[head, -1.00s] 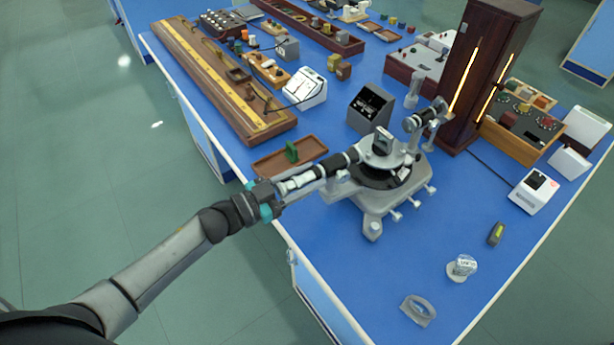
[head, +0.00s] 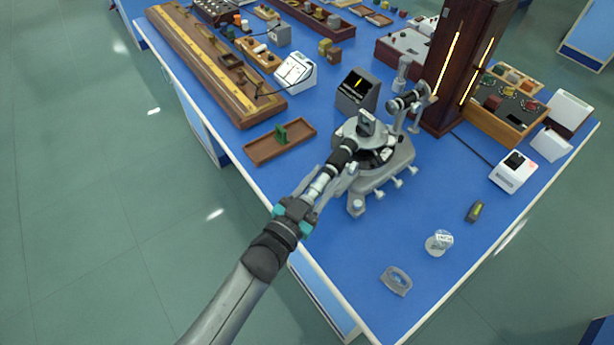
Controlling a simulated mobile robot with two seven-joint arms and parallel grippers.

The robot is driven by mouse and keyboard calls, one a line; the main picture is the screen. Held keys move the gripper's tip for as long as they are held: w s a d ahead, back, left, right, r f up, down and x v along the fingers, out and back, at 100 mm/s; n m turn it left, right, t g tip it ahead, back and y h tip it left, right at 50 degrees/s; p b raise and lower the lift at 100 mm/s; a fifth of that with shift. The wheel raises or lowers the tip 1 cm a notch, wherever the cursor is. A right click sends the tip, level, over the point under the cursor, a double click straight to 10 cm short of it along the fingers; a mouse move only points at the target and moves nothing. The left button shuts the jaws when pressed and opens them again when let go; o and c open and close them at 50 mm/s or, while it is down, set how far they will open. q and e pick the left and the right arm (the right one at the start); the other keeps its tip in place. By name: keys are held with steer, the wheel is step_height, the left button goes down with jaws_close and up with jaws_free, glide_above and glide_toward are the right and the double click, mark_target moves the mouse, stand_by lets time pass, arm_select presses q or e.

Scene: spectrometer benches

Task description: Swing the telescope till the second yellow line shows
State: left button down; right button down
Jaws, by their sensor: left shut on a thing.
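The spectrometer (head: 372,160) stands on the blue bench with a round table on a grey footed base. Its telescope (head: 340,160) is a black and silver tube pointing toward the bench's near left edge. My left gripper (head: 317,188) is shut on the telescope's outer end, with its fingers along both sides of the tube. The collimator (head: 405,101) points at the tall dark lamp housing (head: 450,90), which has glowing yellow slits. A small dark display box (head: 358,92) behind the spectrometer shows one short yellow line on its screen. My right gripper is not in view.
A wooden tray (head: 262,154) with a green piece lies left of the telescope. A clear lens-like piece (head: 396,281), a small glass piece (head: 439,243) and a level (head: 474,211) lie at the front right. The bench's near edge passes under my arm.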

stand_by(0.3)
arm_select(q)
steer(key=c, duration=0.6)
jaws_free()
steer(key=v, duration=1.5)
steer(key=shift+s, duration=0.15)
